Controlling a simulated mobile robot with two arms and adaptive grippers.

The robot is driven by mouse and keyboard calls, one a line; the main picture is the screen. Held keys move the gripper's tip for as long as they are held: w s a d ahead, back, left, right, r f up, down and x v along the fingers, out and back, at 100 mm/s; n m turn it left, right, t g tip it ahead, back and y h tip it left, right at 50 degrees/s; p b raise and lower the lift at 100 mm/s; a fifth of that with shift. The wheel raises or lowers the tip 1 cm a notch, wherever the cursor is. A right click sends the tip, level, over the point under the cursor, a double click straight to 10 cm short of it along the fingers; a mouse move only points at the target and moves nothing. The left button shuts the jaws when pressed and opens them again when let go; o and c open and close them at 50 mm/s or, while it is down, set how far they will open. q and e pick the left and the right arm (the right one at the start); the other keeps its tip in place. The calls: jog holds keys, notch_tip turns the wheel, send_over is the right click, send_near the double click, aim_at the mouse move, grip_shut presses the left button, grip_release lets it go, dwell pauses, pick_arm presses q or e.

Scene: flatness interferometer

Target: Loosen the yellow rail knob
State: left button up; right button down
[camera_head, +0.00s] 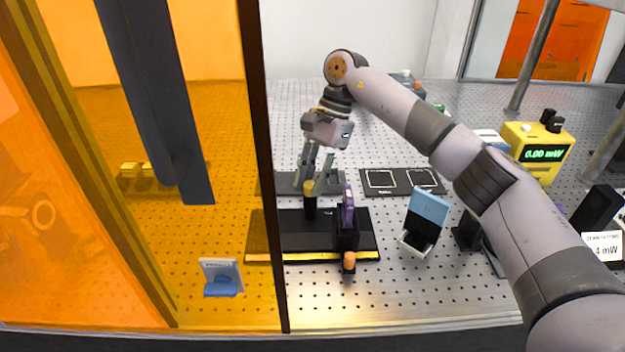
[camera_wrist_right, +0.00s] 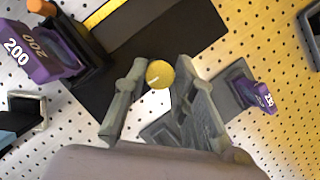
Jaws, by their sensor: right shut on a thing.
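The yellow rail knob (camera_head: 309,189) tops a dark post on a black rail base (camera_head: 285,230) with a yellow front edge. In the right wrist view the knob (camera_wrist_right: 160,75) is a round yellow disc with a short white mark. My right gripper (camera_head: 310,182) points down over the knob. Its fingertips (camera_wrist_right: 161,68) are shut on the knob, one on each side. A purple holder (camera_head: 348,208) stands on the base right of the knob; it reads 200 in the wrist view (camera_wrist_right: 30,52). My left gripper is in neither view.
An orange knob (camera_head: 348,262) sits at the base's front. A light-blue plate on a stand (camera_head: 428,207) and a yellow power meter (camera_head: 537,150) are to the right. An amber panel with a dark edge (camera_head: 266,150) stands left. Another purple holder (camera_wrist_right: 258,95) is near the gripper.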

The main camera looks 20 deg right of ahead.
dwell(0.3)
jog(key=c, duration=1.3)
grip_release()
jog(key=shift+c, duration=0.2)
jog(key=v, duration=1.2)
jog(key=shift+w+a, duration=0.1)
